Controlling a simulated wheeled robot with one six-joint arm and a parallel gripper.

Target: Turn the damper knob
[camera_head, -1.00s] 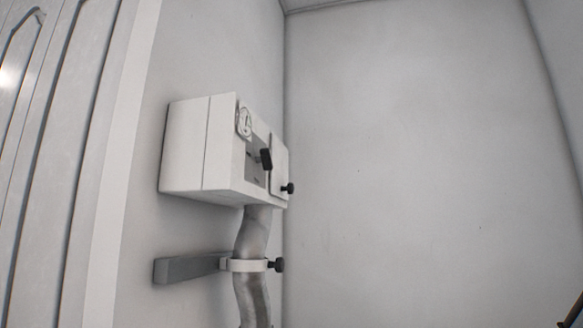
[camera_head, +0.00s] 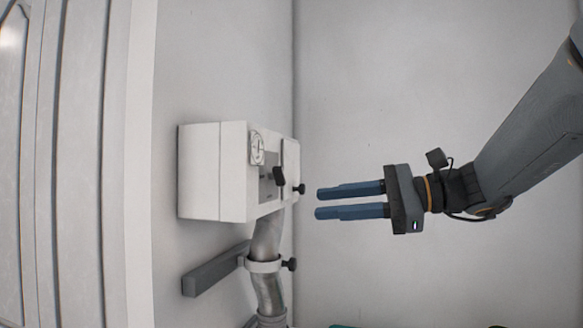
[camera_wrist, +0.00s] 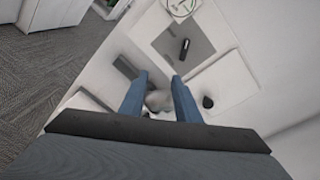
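A white box (camera_head: 212,172) is mounted on the wall left of centre in the head view. A black bar-shaped knob (camera_head: 279,176), which looks like the damper knob, sticks out of a grey panel on its front. The knob also shows upright in the wrist view (camera_wrist: 184,50), beyond my fingertips. My gripper (camera_head: 318,203) points left toward the box front, apart from it and a little lower than the knob. Its two blue fingers are spread with nothing between them; they also show in the wrist view (camera_wrist: 160,78).
A round dial (camera_head: 257,148) sits above the panel. A small white door (camera_head: 291,163) with a round black knob (camera_head: 301,189) is beside it. A silver duct (camera_head: 266,240) runs down below, with a clamp and black knob (camera_head: 290,264). The right side is bare wall.

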